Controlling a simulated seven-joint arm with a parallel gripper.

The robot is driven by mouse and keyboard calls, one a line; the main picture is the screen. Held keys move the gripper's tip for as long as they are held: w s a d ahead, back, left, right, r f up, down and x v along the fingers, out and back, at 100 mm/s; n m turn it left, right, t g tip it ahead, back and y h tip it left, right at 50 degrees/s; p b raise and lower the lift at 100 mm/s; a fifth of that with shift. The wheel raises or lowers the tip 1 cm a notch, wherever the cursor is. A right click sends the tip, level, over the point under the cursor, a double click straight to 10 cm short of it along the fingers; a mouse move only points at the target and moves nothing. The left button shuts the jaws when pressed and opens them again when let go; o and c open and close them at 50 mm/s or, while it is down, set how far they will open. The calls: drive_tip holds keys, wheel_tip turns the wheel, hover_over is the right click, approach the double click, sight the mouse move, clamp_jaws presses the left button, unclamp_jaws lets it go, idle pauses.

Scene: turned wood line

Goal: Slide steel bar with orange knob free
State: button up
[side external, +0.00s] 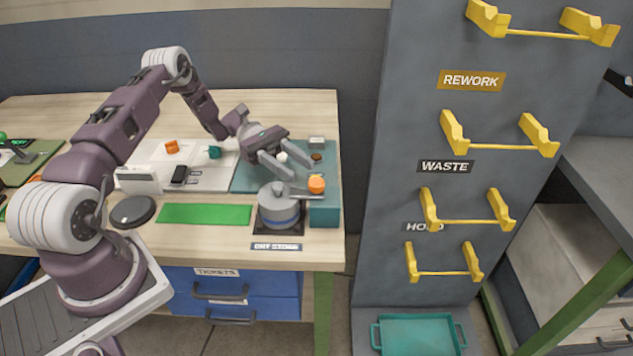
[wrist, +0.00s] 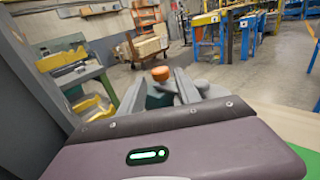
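The orange knob (side external: 316,184) sits at the right end of a thin steel bar (side external: 301,196) in the side view. In the wrist view the orange knob (wrist: 160,73) shows beyond and between the open fingers. Most of the bar is hard to make out there. I cannot tell how the bar is held.
A green mat (side external: 205,214) lies left of the canister, with a dark round disc (side external: 132,211) beside it. A white ball and a dark knob lie near my fingers on the teal mat (side external: 247,180). A grey panel with yellow brackets (side external: 467,221) stands to the right.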

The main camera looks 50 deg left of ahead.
sight(317, 181)
drive_tip(key=shift+d+f, duration=0.15)
drive_tip(key=shift+f, duration=0.05)
drive_tip(key=d, duration=0.6)
drive_tip(key=shift+d, duration=0.35)
clamp_jaws()
idle(0.9)
